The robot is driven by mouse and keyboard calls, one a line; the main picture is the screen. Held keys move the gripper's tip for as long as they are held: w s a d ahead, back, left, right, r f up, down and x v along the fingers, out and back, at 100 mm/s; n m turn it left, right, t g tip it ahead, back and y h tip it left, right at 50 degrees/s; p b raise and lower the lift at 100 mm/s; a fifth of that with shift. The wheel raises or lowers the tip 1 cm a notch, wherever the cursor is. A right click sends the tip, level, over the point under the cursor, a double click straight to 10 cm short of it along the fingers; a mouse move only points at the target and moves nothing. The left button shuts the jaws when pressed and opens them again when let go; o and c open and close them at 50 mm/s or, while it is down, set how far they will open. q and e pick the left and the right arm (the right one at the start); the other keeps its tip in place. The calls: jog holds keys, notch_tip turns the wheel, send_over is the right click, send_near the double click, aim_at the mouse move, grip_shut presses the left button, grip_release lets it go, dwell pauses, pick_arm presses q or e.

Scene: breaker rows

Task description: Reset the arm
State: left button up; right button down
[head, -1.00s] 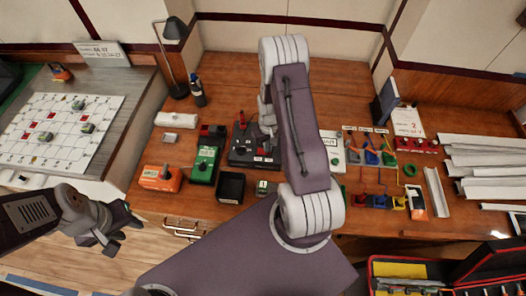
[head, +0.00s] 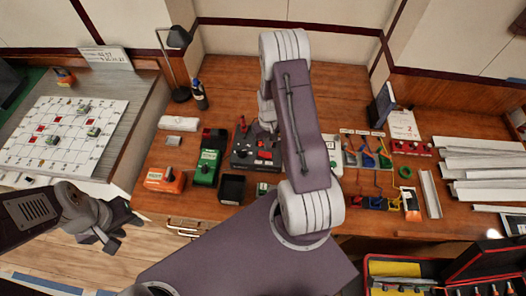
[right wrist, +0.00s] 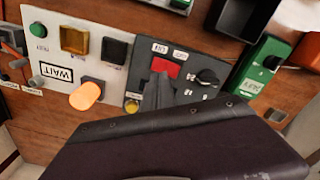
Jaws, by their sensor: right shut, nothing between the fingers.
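My right arm reaches over the middle of the bench in the head view, and its gripper is mostly hidden there behind the arm link. In the right wrist view my right gripper (right wrist: 158,92) is shut and empty. Its tip overlaps the dark control panel (right wrist: 190,55) just below a red square button (right wrist: 165,67); whether it touches cannot be told. A black knob (right wrist: 207,77) is to the right of the button. The panel also shows in the head view (head: 243,160), with a red lever. My left gripper (head: 118,228) is open and empty beside the left counter.
An orange box (head: 165,180), a green box (head: 207,168) and a black bin (head: 232,188) stand on the bench. Wire blocks and grey channels (head: 485,165) crowd the right.

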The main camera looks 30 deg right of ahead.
jog(key=shift+r, duration=0.7)
